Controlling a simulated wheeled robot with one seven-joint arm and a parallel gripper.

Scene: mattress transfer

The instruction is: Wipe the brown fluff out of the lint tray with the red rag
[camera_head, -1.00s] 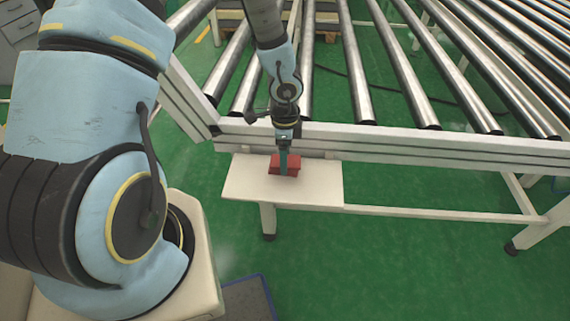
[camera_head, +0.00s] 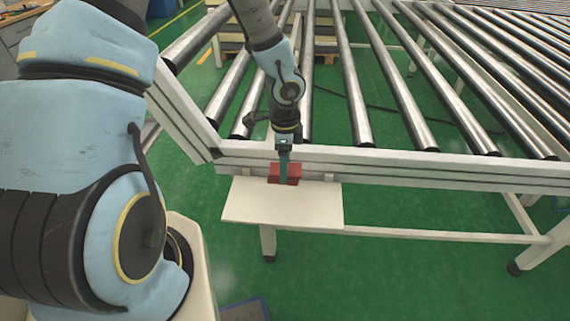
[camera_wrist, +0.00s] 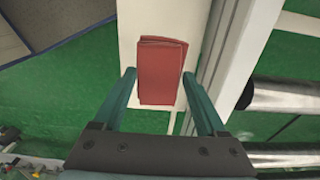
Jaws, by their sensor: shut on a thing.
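The red rag (camera_head: 291,173) is a folded block at the back edge of a white shelf (camera_head: 280,206). My gripper (camera_head: 284,172) points down at it, one teal finger in front. In the wrist view the rag (camera_wrist: 162,72) lies between the two fingers of my gripper (camera_wrist: 160,78), which is shut on it. The rag seems a little above the shelf, but the gap is hard to judge. A grey, blue-edged flat thing (camera_head: 245,310) on the floor at the bottom may be the lint tray; it is mostly cut off. I see no brown fluff.
A roller conveyor (camera_head: 390,90) with a white frame rail (camera_head: 420,170) stands right behind the shelf. Its legs (camera_head: 535,255) reach the green floor (camera_head: 400,280).

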